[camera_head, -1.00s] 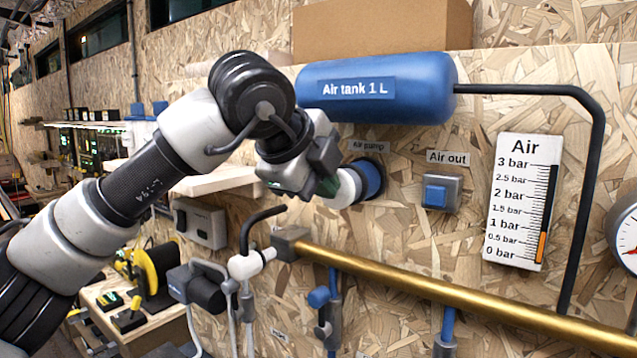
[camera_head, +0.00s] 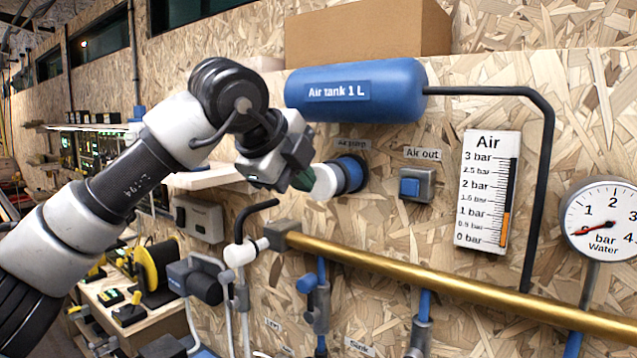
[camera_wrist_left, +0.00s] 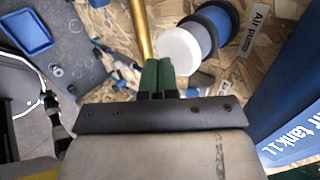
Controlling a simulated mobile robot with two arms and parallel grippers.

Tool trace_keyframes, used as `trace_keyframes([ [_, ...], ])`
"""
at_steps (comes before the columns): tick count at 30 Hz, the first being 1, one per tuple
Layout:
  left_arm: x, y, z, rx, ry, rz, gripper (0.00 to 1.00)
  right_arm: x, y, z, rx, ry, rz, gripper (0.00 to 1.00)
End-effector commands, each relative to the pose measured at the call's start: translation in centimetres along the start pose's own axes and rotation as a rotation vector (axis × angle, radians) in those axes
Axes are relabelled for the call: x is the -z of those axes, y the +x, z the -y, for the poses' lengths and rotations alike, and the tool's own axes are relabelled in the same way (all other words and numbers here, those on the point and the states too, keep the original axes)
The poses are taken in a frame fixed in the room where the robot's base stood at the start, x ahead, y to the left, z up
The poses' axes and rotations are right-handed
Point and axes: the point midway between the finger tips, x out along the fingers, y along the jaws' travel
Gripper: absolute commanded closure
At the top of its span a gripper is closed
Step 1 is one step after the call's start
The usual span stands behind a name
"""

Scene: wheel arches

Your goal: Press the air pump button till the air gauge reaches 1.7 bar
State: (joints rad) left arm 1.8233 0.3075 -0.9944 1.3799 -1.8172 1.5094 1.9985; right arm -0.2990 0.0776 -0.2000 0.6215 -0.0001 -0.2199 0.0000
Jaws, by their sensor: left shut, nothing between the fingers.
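The air pump button is a white round knob (camera_head: 325,182) in a blue and black collar on the board, below the "Air pump" label. My left gripper (camera_head: 304,180) is shut and empty, its green fingertips at the knob's outer face; I cannot tell whether they touch. In the left wrist view, the shut fingers (camera_wrist_left: 157,76) overlap the edge of the white knob (camera_wrist_left: 180,50). The air gauge (camera_head: 487,191) is a white upright scale; its orange bar reaches about 1 bar. My right gripper is not in view.
The blue air tank (camera_head: 355,91) is above the pump, with a black pipe running right. A blue "Air out" button (camera_head: 410,187) is right of the pump. A brass pipe (camera_head: 420,273) crosses below. A round water gauge (camera_head: 600,222) reads near zero.

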Motion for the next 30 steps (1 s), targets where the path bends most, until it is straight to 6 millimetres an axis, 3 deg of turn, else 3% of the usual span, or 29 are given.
trace_keyframes([
  [6, 0.0, -3.4, -0.1, 0.002, 0.0, 0.0, 1.0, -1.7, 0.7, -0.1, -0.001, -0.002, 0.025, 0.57],
  [16, 0.1, -8.8, 0.0, 0.001, 0.0, 0.0, 1.0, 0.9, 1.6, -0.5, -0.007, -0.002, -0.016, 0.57],
  [21, 0.1, -9.9, 0.0, -0.001, 0.001, -0.001, 1.0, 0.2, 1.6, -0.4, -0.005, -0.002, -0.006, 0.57],
  [30, 0.1, -10.1, 0.0, -0.001, 0.0, -0.002, 1.0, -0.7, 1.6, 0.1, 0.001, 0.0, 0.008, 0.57],
])
